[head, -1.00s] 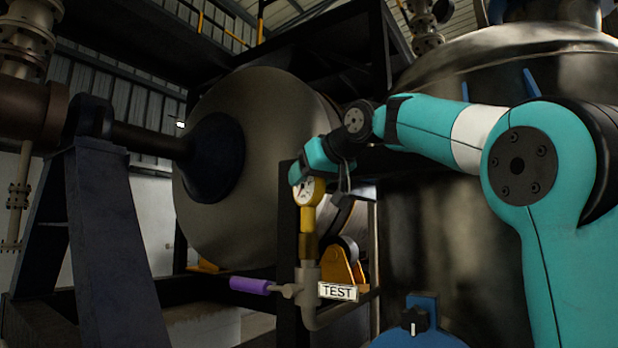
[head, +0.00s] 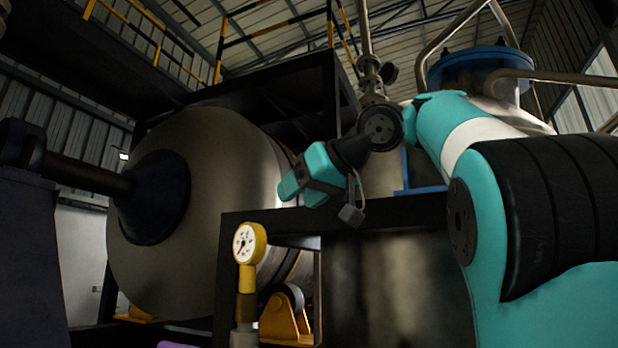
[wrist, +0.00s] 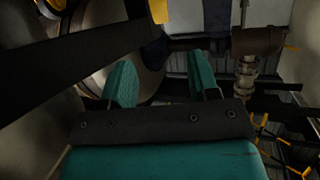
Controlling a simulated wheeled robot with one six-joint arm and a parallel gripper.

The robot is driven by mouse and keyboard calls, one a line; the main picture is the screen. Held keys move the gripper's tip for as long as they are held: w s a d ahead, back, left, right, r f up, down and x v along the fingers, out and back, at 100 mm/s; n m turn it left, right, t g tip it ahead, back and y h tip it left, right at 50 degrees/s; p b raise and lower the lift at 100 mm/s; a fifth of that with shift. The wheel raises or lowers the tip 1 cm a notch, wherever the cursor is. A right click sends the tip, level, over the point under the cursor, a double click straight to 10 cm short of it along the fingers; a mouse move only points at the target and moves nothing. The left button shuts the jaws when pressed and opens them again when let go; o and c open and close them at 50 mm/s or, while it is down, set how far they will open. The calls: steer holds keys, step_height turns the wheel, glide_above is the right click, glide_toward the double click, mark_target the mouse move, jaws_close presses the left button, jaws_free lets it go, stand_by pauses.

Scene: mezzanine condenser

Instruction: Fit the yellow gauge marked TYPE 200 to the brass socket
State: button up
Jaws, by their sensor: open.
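The yellow gauge (head: 249,244) with a white round dial stands upright on the brass socket (head: 246,307), in the lower middle of the head view. It appears seated there. Its TYPE 200 marking is too small to read. My gripper (head: 287,190) is open and empty, above and to the right of the gauge and apart from it. In the wrist view both teal fingers of my gripper (wrist: 161,80) are spread with nothing between them. A yellow piece shows at the top of the wrist view, and I cannot tell what it is.
A dark frame (head: 345,212) stands behind and right of the gauge. A large grey drum (head: 222,170) lies behind on the left. A yellow bracket (head: 282,320) sits low beside the gauge. Open air surrounds my gripper on its left.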

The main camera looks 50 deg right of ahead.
steer(key=shift+p+v, duration=0.3)
steer(key=shift+v, duration=0.7)
steer(key=w+a+f+n+g+y+b, duration=0.1)
steer(key=w+a+f+g+y+b, duration=0.3)
steer(key=f, duration=0.6)
steer(key=s+a+f+n+b, duration=0.1)
steer(key=a+f, duration=0.5)
steer(key=f, duration=0.4)
steer(key=w+a+f+n+g+y+b, duration=0.1)
steer(key=w+a+f+g+y+b, duration=0.15)
steer(key=a+f, duration=0.45)
steer(key=s+a+f+n+g+b, duration=0.1)
steer(key=s+a+f+g+b, duration=0.1)
steer(key=s+f, duration=0.3)
steer(key=s+a+f+n+g+h+b, duration=0.1)
steer(key=s+f, duration=0.5)
steer(key=f, duration=0.8)
steer(key=s+a+f+n+g+h+b, duration=0.1)
steer(key=s+a+f+g, duration=0.3)
steer(key=f, duration=0.6)
steer(key=shift+s+f+n+b, duration=0.15)
steer(key=shift+s+n+b, duration=0.35)
steer(key=shift+s+b, duration=0.5)
steer(key=shift+s+a, duration=0.1)
